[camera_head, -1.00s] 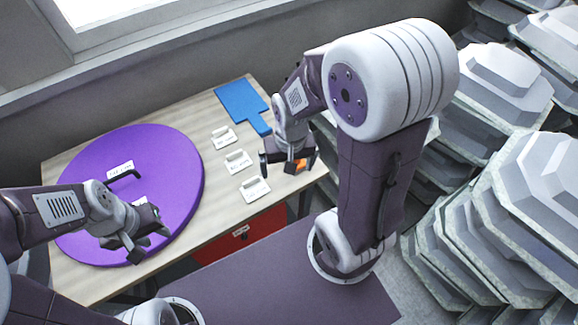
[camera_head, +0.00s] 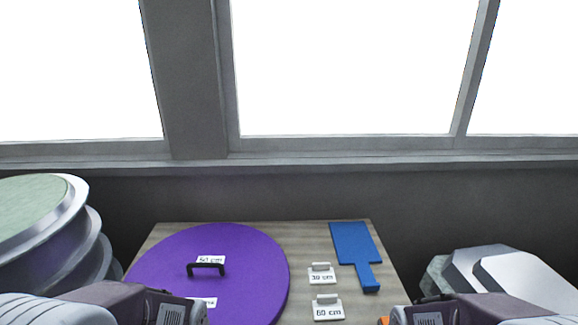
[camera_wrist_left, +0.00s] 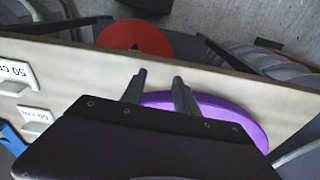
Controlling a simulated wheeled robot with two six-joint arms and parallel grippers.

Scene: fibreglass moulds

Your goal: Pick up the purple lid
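The purple lid (camera_head: 255,262) is a large flat disc lying on the table at the left. It has a black handle (camera_head: 206,267) standing on top and white labels. In the left wrist view, part of the purple lid (camera_wrist_left: 235,113) shows beyond the gripper body, which hides the rest. My left gripper (camera_wrist_left: 160,80) has its two fingers apart with nothing seen between them. In the head view only my arm links show along the bottom edge, and both grippers are out of the picture.
White tags (camera_head: 321,274) and a blue paddle-shaped board (camera_head: 352,243) lie right of the lid on the wooden table (camera_head: 300,234). Stacked round moulds (camera_head: 40,215) stand left, grey moulds (camera_head: 515,282) right. A wall with windows is behind. A red round object (camera_wrist_left: 135,38) shows beyond the table edge.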

